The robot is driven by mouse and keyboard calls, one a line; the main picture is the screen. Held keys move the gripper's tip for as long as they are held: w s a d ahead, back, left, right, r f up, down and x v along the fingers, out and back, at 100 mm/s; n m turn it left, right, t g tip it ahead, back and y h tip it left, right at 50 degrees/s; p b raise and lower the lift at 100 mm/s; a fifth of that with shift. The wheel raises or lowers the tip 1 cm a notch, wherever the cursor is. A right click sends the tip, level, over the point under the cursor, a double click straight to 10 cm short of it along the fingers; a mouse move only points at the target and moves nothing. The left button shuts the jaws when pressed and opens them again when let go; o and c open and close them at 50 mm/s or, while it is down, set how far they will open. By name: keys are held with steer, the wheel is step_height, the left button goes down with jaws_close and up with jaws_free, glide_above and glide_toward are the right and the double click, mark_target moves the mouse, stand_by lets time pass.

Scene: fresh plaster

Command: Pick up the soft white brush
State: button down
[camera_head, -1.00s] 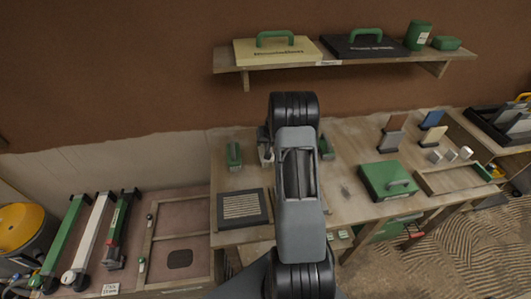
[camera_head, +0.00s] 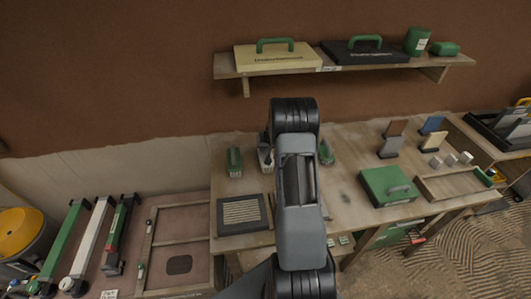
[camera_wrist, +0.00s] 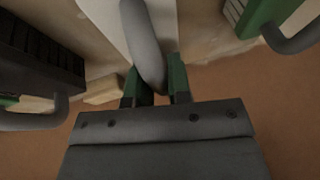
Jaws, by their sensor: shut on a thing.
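The soft white brush (camera_wrist: 143,40) shows in the wrist view as a pale, flat body with a grey curved handle. My gripper (camera_wrist: 158,88) has its green-and-black fingers closed on either side of that handle. The pale body runs out of the top of the wrist view. In the head view my arm covers most of the brush and the gripper, near the back of the wooden workbench (camera_head: 350,215). I cannot tell whether the brush touches the bench.
In the wrist view a dark tool with a grey handle (camera_wrist: 40,60) lies close on the left and a green tool (camera_wrist: 262,14) close on the right. A green case (camera_head: 385,184) and a slatted dark board (camera_head: 240,213) lie on the bench. A wall shelf (camera_head: 345,68) hangs above.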

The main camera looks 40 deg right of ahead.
steer(key=shift+r, duration=0.5)
steer(key=r, duration=0.1)
steer(key=r+b, duration=0.1)
steer(key=shift+s+r, duration=0.2)
steer(key=shift+r, duration=0.2)
steer(key=s+r+b, duration=0.1)
steer(key=s+r, duration=0.1)
steer(key=s+a+r+b, duration=0.1)
steer(key=s+r, duration=0.1)
steer(key=r, duration=0.1)
steer(key=shift+s+a, duration=0.15)
steer(key=shift+a, duration=0.05)
steer(key=s+a+r+b, duration=0.2)
steer(key=s+r, duration=0.2)
steer(key=s, duration=0.4)
steer(key=shift+s+a, duration=0.35)
steer(key=shift+r, duration=0.1)
steer(key=c, duration=1.6)
jaws_free()
jaws_close()
steer(key=shift+s, duration=0.1)
